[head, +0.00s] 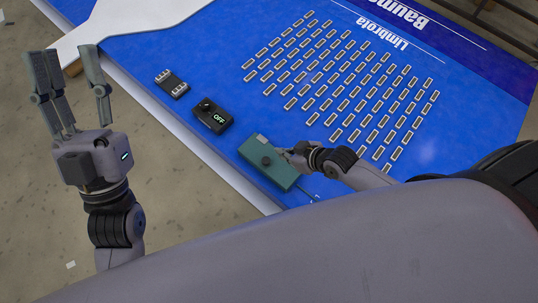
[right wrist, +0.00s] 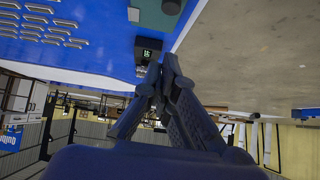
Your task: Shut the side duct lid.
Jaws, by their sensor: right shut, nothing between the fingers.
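No part is clearly recognisable as the side duct lid. A teal box (head: 258,173) with a dark round knob lies near the front edge of the blue panel. Part of it shows at the top of the right wrist view (right wrist: 150,17). My right gripper (head: 285,152) is at the box's right side, its fingers together and empty; I cannot tell whether it touches the box. The converging fingers show in the right wrist view (right wrist: 160,66). My left gripper (head: 66,49) is open and empty, raised beyond the panel's left edge with its fingers pointing up.
The blue panel (head: 210,55) carries lettering and many small slots. A black box (head: 211,116) reading OFF and a small dark block with pale ends (head: 172,84) lie along its front edge. A white paddle-shaped piece (head: 100,32) crosses the far left. Bare floor (head: 175,205) lies in front.

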